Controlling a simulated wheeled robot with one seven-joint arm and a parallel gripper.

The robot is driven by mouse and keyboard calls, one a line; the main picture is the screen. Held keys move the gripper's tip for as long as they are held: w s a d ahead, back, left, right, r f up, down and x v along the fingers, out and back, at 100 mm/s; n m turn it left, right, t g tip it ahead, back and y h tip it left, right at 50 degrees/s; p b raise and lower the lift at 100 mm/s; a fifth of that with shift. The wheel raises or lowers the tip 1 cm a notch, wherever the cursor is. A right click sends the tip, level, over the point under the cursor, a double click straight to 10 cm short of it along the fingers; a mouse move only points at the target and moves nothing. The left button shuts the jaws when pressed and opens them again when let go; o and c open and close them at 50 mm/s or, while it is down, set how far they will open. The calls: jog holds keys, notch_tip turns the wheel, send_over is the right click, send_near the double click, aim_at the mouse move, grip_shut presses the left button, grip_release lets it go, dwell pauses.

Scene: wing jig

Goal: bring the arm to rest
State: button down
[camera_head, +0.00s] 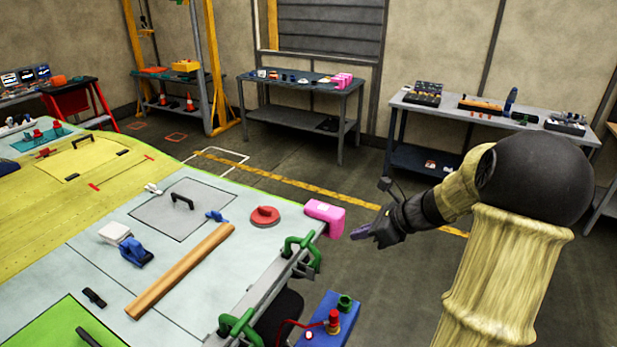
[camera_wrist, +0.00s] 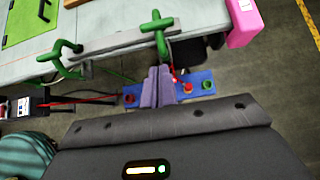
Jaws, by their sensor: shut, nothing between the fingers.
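My gripper (camera_head: 362,232) is at the end of my raised arm, to the right of the wing table (camera_head: 90,255) and above the floor in the head view. Its purple fingers are together with nothing between them. In the wrist view the shut fingers of my gripper (camera_wrist: 158,86) point toward the table edge and the green clamps (camera_wrist: 155,30). The fingers look apart from everything around them, though the wrist view overlaps them with the blue board (camera_wrist: 200,84) below.
A pink block (camera_head: 324,217) sits at the table's corner near my gripper. Green clamps (camera_head: 300,250) hold a metal bar along the edge. The blue board (camera_head: 330,315) with red and green fittings is below. A workbench (camera_head: 400,98) stands behind. Open floor (camera_head: 400,275) surrounds my gripper.

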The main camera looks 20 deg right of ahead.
jog(key=s+a+f+n+g+h+b, duration=0.1)
jog(key=s+a+f+n+g+h, duration=0.1)
jog(key=s+a+n, duration=0.5)
jog(key=s+a+f+n+g+h+b, duration=0.1)
jog(key=s+a+f+n+h, duration=0.4)
jog(key=n, duration=1.5)
jog(key=s+a+g, duration=0.1)
jog(key=s, duration=0.2)
jog(key=shift+s+a+f+b, duration=0.25)
jog(key=shift+a+f+b, duration=0.1)
jog(key=shift+a+f, duration=0.05)
